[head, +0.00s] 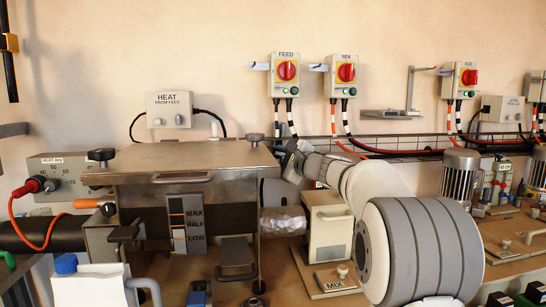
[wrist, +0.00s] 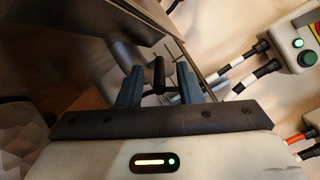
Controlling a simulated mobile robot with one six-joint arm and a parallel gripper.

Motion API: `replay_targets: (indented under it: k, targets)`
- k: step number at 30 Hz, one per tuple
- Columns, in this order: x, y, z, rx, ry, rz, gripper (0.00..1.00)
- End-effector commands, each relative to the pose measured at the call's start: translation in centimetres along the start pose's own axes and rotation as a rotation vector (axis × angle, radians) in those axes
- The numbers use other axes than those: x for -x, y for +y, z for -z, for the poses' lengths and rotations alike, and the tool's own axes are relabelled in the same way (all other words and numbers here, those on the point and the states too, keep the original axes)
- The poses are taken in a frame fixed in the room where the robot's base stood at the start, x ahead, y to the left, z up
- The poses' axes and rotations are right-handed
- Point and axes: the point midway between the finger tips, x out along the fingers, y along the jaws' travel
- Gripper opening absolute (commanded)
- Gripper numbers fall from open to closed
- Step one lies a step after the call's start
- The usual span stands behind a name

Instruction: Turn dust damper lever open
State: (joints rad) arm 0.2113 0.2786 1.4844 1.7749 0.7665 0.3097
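In the wrist view a black cylindrical handle (wrist: 159,74), which looks like the damper lever, stands between the two blue fingers of my gripper (wrist: 158,86). The fingers are apart, with a visible gap on each side of the handle. No label shows on it. In the head view my gripper (head: 291,160) is at the right side of the steel hopper box (head: 190,158), above a foil-like silver duct (head: 283,221). The lever cannot be made out there; my gripper and arm cover that spot.
The hopper's steel edge (wrist: 105,30) runs close on the left in the wrist view. FEED (head: 286,74) and MIX (head: 344,76) switch boxes hang on the wall above, with cables dropping behind my gripper. A beige box (head: 328,225) stands below my arm.

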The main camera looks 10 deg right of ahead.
Motion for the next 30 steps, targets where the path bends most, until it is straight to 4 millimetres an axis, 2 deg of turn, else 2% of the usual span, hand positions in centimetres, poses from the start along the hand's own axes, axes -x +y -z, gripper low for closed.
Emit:
replay_targets:
  k: [10,21,30]
  targets:
    - [-0.57,0.07,-0.08,0.0,-0.001,-0.001,0.32]
    - [-0.58,0.11,-0.13,0.0,-0.002,-0.001,0.01]
    - [-0.65,0.41,-0.14,0.001,0.011,0.007,0.0]
